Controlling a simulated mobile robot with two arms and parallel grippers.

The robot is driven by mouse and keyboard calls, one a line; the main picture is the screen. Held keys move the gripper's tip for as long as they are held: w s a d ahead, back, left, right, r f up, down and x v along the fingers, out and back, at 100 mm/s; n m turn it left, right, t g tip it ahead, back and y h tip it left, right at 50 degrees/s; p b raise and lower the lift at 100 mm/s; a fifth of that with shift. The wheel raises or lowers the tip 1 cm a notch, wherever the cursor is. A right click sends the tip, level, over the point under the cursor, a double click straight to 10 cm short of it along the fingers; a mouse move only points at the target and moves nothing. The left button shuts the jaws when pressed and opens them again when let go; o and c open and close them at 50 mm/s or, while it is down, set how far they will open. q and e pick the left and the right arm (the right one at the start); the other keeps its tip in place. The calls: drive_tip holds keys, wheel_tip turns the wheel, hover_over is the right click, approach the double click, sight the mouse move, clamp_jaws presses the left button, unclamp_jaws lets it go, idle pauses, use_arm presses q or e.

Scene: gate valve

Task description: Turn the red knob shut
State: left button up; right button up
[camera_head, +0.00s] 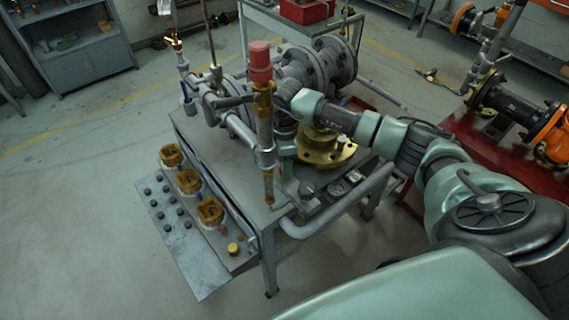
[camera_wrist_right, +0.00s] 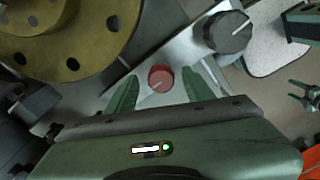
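The red knob (camera_wrist_right: 161,78) is a small round dial with a pale pointer line, on a light metal plate in the right wrist view. My right gripper (camera_wrist_right: 162,84) is open, with one green finger on each side of the knob. Gaps show between the fingers and the knob, so it is not gripped. In the head view my right arm reaches in from the right over the bench, and I cannot make out its fingers or the knob there. A small green two-pronged gripper (camera_wrist_right: 304,92), apparently my left, shows at the right wrist view's edge with its prongs apart.
A larger dark knob (camera_wrist_right: 228,32) sits on the same plate beside the red one. A brass flange (camera_wrist_right: 75,45) is close at the left. In the head view, an upright brass pipe with a red cap (camera_head: 260,62) and the grey bench (camera_head: 190,125) are near my arm.

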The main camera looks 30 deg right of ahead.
wheel_tip(320, 180, up, 8)
drive_tip(key=shift+f+b, duration=0.15)
drive_tip(key=shift+b, duration=0.65)
